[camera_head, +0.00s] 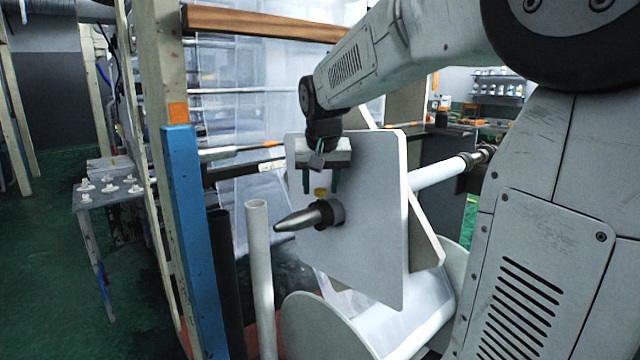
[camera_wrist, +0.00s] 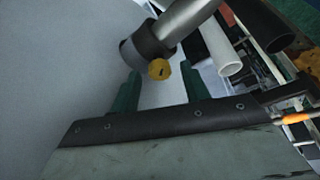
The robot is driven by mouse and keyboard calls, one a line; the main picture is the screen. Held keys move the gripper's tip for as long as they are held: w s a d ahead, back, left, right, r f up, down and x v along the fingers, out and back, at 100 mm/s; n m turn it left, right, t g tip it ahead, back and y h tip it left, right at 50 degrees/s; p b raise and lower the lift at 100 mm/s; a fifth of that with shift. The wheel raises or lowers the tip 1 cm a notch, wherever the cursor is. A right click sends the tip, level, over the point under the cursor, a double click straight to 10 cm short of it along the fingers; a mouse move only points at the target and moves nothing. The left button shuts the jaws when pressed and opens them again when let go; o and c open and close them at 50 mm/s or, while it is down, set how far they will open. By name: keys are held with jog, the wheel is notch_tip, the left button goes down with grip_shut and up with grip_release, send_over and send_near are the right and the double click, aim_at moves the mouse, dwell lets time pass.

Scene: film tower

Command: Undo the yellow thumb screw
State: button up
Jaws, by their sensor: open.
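The yellow thumb screw (camera_head: 320,192) sits on top of the dark collar (camera_head: 331,212) around the metal shaft with the pointed tip (camera_head: 296,219), in front of the white square plate (camera_head: 375,250). My gripper (camera_head: 320,190) is above the collar, pointing down, its two green fingers apart. In the wrist view the yellow screw (camera_wrist: 159,69) shows beside the dark collar (camera_wrist: 146,46), between and beyond the fingertips of my gripper (camera_wrist: 162,82). The fingers look to be on either side of the screw; I cannot tell whether they touch anything.
A blue-and-cream post (camera_head: 185,230) stands at the left, with a white tube (camera_head: 260,270) and a dark tube (camera_head: 226,280) upright beside it. A white roll flange (camera_head: 318,325) is below. A small table (camera_head: 108,193) with white parts stands far left. Green floor is free there.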

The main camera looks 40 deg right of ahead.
jog(key=v, duration=0.8)
jog(key=w+a+f+m+g+h, duration=0.1)
jog(key=w+a+f+m+g, duration=0.15)
jog(key=w+m, duration=0.4)
jog(key=s+d+f+m, duration=0.1)
jog(key=m, duration=0.1)
jog(key=s+d+f+m+g, duration=0.1)
jog(key=f+m, duration=0.1)
jog(key=s+d+f+m+g+h, duration=0.1)
jog(key=f+m, duration=0.1)
jog(key=m, duration=0.1)
jog(key=shift+d, duration=0.4)
